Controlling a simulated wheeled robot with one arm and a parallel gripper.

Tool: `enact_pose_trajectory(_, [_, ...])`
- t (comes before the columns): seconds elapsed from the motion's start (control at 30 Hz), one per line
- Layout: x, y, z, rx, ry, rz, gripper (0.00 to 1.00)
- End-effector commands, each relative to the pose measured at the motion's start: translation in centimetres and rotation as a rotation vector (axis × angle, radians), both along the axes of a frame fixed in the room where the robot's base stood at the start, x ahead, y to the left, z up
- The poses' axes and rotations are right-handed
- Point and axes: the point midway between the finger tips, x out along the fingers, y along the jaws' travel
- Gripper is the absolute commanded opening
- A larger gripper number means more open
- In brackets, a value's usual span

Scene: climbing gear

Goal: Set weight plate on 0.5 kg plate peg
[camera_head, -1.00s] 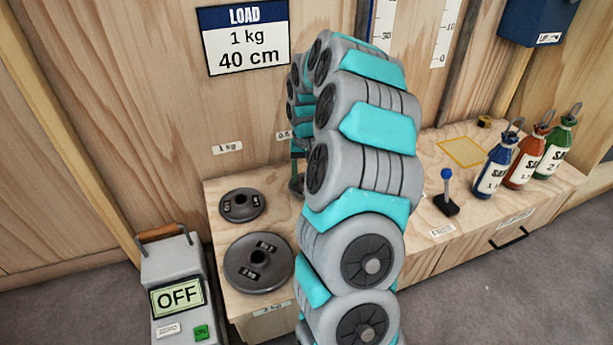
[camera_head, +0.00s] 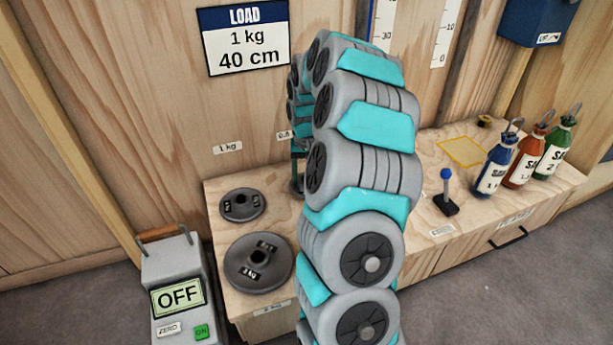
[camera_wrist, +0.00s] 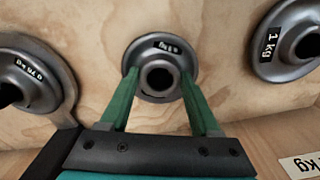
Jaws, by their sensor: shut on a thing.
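A small dark grey weight plate (camera_wrist: 152,58) with a raised hub and a hole sits between the two green fingers of my gripper (camera_wrist: 160,76) in the wrist view. The fingers are shut on its hub. The plate's label is too small to read. My arm hides most of the gripper there. The 0.5 kg peg is hidden; only part of a wall label (camera_head: 284,135) shows.
A 1 kg plate (camera_wrist: 272,42) and a 0.75 kg plate (camera_wrist: 42,75) flank the held plate. Two plates, a smaller (camera_head: 242,213) and a larger (camera_head: 275,280), lie on the bench's left side. A scale (camera_head: 175,280) reads OFF. Bottles (camera_head: 495,178) stand right.

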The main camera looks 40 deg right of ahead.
Motion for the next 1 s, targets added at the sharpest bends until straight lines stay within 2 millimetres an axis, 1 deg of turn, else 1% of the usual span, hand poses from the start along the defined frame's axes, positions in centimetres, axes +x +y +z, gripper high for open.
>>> enact_pose_trajectory(0.27, [0.0, 0.0, -0.1, -0.001, -0.001, 0.0, 0.0])
enact_pose_trajectory(0.93, [0.0, 0.0, -1.2, 0.0, -0.002, -0.001, 0.0])
enact_pose_trajectory(0.97, [0.0, 0.0, -1.2, 0.0, -0.002, -0.001, 0.67])
enact_pose_trajectory(1.0, [0.0, 0.0, -1.2, 0.0, -0.002, -0.001, 0.71])
